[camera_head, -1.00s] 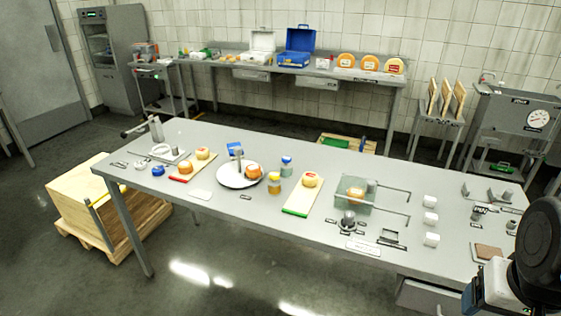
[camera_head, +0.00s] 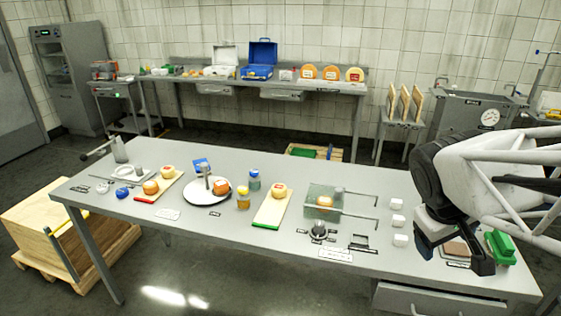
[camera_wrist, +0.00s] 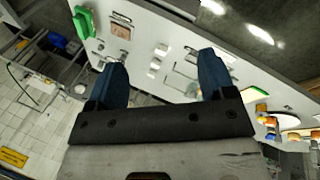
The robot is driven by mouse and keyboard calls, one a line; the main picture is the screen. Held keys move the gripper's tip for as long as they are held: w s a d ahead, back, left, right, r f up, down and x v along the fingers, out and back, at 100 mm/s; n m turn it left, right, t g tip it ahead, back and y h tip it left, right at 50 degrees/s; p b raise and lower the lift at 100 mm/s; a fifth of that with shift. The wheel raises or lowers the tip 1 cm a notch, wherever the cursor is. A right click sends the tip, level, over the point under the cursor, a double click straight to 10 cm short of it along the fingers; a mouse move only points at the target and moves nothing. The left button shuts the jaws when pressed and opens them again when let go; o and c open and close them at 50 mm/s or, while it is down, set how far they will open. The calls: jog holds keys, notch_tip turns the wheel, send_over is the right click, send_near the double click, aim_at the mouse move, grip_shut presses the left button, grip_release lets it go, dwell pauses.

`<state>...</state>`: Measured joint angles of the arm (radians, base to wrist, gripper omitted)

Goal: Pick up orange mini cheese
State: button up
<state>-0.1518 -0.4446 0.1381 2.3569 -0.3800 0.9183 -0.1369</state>
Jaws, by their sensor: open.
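Several small orange cheeses show in the head view, and I cannot tell which one the task names. One orange cheese (camera_head: 150,187) sits on a red-edged board (camera_head: 144,198). Another orange cheese (camera_head: 221,186) is on a round white plate (camera_head: 203,197). A third orange cheese (camera_head: 323,201) is at the clear greenish block with wire rods. A yellow-orange cheese (camera_head: 279,191) lies on a green-edged board (camera_head: 266,217). My gripper (camera_head: 455,260) is open and empty above the table's right end, well right of them all. Its two blue fingers are spread in the wrist view (camera_wrist: 162,72).
White cubes (camera_head: 398,220) stand in a row left of my gripper. A green object (camera_head: 500,247) and a brown square (camera_head: 456,249) lie beside and below it. Yellow (camera_head: 243,198) and blue-lidded (camera_head: 254,180) jars stand mid-table. Large cheese wheels (camera_head: 331,73) are on the back bench.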

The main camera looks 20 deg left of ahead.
jog(key=w+a+f+n+t+h, duration=0.1)
jog(key=w+a+n+t+h, duration=0.1)
jog(key=w+a+n, duration=0.7)
jog(key=w+a+f+n+t+h, duration=0.1)
jog(key=w+a+n+t, duration=0.15)
jog(key=w+a, duration=0.8)
jog(key=n+t+y, duration=0.4)
jog(key=n+t, duration=0.2)
jog(key=n, duration=1)
send_over(221, 187)
jog(key=s+d, duration=0.2)
jog(key=d, duration=0.9)
jog(key=f, duration=1.3)
jog(key=shift+w+d, duration=0.15)
jog(key=shift+w, duration=0.1)
jog(key=s+a+f+n+y, duration=0.1)
jog(key=a+f, duration=0.1)
jog(key=a, duration=0.2)
jog(key=s+a+f+n+y, duration=0.1)
jog(key=s+a+f, duration=0.1)
jog(key=a, duration=0.1)
jog(key=s+a+f+n+y, duration=0.1)
jog(key=a+f+n, duration=0.1)
jog(key=a, duration=0.2)
jog(key=shift+s+a+f, duration=0.2)
jog(key=shift+a+f, duration=0.05)
jog(key=shift+a, duration=0.05)
jog(key=shift+s+a+f, duration=0.1)
jog(key=shift+s+f, duration=0.05)
jog(key=shift+s, duration=0.1)
